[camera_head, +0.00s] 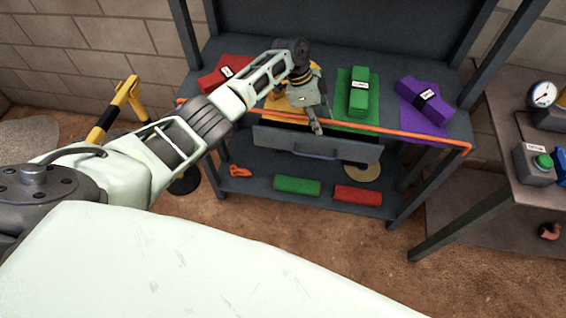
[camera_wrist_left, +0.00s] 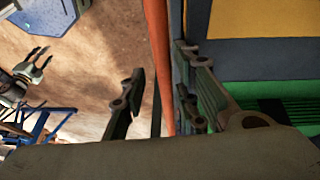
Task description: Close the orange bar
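The orange bar (camera_head: 400,132) runs along the front edge of the dark workbench, level with the top, with its right end at the bench's right front corner. In the left wrist view the orange bar (camera_wrist_left: 158,55) passes upright through the picture. My left gripper (camera_head: 316,129) is at the middle of the bar, in front of the yellow mat. In the left wrist view its two fingers (camera_wrist_left: 158,98) are spread, with the bar between them and a gap showing on the left side. A small two-pronged gripper, apparently my right one (camera_wrist_left: 41,57), shows far off with its prongs apart.
Red (camera_head: 225,71), green (camera_head: 358,98) and purple (camera_head: 426,99) blocks lie on the bench. A drawer (camera_head: 340,148) sits below the bar. A lower shelf (camera_head: 259,184) holds more blocks. A side table (camera_head: 510,165) with a green button stands at right.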

